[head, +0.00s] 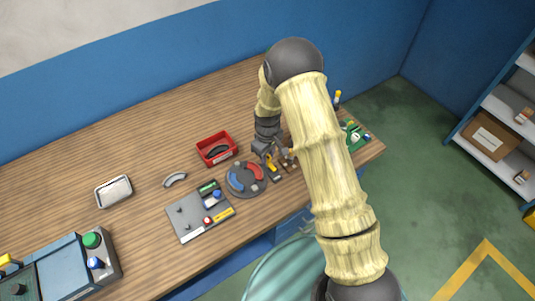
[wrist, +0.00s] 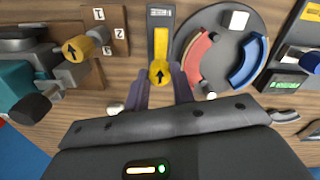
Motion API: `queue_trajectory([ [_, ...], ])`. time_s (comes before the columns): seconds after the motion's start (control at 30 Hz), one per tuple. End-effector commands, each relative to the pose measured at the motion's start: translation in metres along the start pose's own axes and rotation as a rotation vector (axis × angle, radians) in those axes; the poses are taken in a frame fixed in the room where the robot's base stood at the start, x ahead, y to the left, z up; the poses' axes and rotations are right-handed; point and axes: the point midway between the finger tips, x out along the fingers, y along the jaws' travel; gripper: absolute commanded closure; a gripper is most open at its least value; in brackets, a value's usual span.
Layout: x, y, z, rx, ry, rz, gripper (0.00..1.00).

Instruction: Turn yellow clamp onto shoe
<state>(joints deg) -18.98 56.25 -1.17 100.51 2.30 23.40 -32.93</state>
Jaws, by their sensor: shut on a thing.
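The yellow clamp (wrist: 160,72) has a round head with a black arrow and sits at the end of a grey and yellow strip (wrist: 160,22). The arrow points up, along the strip, in the wrist view. My gripper (wrist: 160,82) has its two fingers closed on either side of the head. A grey disc (wrist: 213,58) carries a red curved shoe (wrist: 196,50) and a blue curved shoe (wrist: 248,62). The clamp head is beside the red shoe and not over it. In the head view the disc (head: 246,190) is just left of my gripper (head: 270,158).
A second yellow knob with an arrow (wrist: 77,48) stands by a wooden board (wrist: 104,22) marked with numbers. A red bin (head: 204,158), a grey curved piece (head: 175,179) and a grey panel (head: 185,222) surround the disc. A green board (head: 355,142) lies right.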

Motion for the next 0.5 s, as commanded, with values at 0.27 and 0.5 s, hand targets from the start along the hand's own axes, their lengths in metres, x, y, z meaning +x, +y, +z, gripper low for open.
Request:
queue_trajectory([
  [0.27, -0.0002, 0.0021, -0.0004, 0.027, 0.005, 0.002, 0.98],
  [0.5, 0.0004, 0.0023, -0.0003, 0.116, 0.004, 0.001, 0.98],
])
